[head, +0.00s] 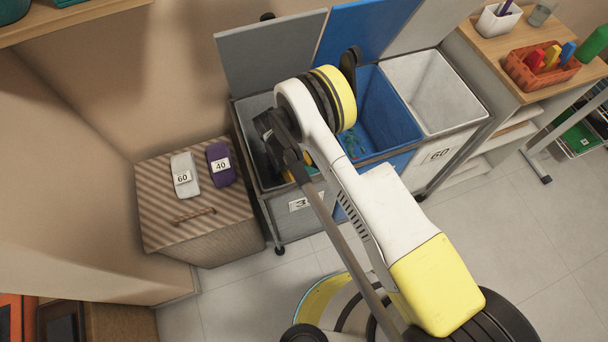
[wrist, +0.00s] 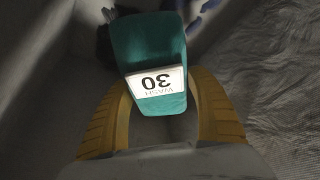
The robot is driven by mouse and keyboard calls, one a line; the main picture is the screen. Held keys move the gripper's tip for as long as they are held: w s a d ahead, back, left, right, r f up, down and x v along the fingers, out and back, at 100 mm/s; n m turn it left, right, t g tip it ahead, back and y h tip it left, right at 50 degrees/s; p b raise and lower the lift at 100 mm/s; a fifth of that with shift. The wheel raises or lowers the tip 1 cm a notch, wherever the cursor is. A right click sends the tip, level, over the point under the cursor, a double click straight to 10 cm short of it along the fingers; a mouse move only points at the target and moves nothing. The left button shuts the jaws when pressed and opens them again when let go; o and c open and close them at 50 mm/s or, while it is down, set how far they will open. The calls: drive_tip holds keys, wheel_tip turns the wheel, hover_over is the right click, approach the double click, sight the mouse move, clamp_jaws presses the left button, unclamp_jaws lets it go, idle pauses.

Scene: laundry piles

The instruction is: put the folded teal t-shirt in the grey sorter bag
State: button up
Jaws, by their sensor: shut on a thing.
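The folded teal t-shirt (wrist: 150,45) shows in the wrist view with a white label reading WASH 30. My gripper (wrist: 160,92) is shut on it, with a yellow finger on each side of its near end. The grey sorter bag (head: 254,106) is the left one of three in the head view, with its grey lid raised. My gripper (head: 288,176) reaches down into this bag, mostly hidden by my arm. The bag's grey walls (wrist: 50,75) surround the t-shirt in the wrist view.
Dark and blue items (wrist: 205,8) lie in the grey bag beyond the t-shirt. The blue bag (head: 392,105) and white bag (head: 425,88) stand to the right. A hamper (head: 160,215) on the left bears two folded items labelled 60 and 40.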

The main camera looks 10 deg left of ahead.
drive_tip(key=shift+s+d+f+b, duration=0.2)
drive_tip(key=shift+d+f+b, duration=0.5)
drive_tip(key=shift+f+b, duration=0.05)
drive_tip(key=shift+a+r, duration=0.1)
drive_tip(key=o, duration=1.4)
drive_tip(key=shift+r, duration=0.1)
drive_tip(key=p+v, duration=0.4)
drive_tip(key=v, duration=0.8)
drive_tip(key=shift+p, duration=0.3)
drive_tip(key=shift+w, duration=0.1)
